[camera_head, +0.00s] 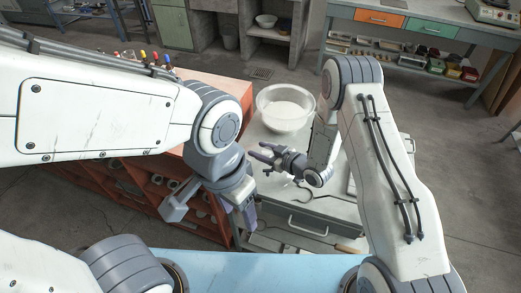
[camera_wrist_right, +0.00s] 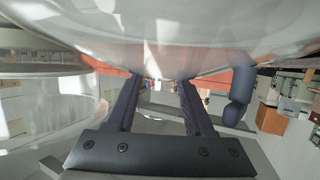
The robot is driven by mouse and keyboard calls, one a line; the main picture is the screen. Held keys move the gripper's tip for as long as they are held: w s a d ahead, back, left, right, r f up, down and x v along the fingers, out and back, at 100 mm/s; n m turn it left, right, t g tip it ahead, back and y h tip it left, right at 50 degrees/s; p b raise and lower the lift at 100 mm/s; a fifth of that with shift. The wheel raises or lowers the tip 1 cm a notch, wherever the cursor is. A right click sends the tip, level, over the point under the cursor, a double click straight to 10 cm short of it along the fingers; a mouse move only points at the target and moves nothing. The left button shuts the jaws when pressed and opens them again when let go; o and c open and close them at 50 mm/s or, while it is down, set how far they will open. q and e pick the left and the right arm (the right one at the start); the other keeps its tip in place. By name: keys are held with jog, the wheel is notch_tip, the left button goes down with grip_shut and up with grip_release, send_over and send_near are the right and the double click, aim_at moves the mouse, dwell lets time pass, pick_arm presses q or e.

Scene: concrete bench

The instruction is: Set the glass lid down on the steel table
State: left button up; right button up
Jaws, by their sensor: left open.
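The steel table (camera_head: 335,207) is the grey table with a drawer at the centre right of the head view. My right gripper (camera_head: 258,152) is over it, beside a glass bowl, with its fingers apart and pointing left. In the right wrist view, clear curved glass (camera_wrist_right: 230,40), apparently the glass lid, fills the top edge close to the fingertips of my right gripper (camera_wrist_right: 162,82). Whether the fingers press on it cannot be told. The lid cannot be made out in the head view. My left gripper (camera_head: 212,208) is open, lower and to the left, apart from the table.
The glass bowl (camera_head: 286,118) with whitish contents stands at the table's far end. A dark hooked item (camera_head: 303,192) lies near the right gripper. An orange-red cabinet (camera_head: 130,195) stands left of the table. A light blue surface (camera_head: 250,270) lies in front.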

jog(key=shift+o, duration=1.2)
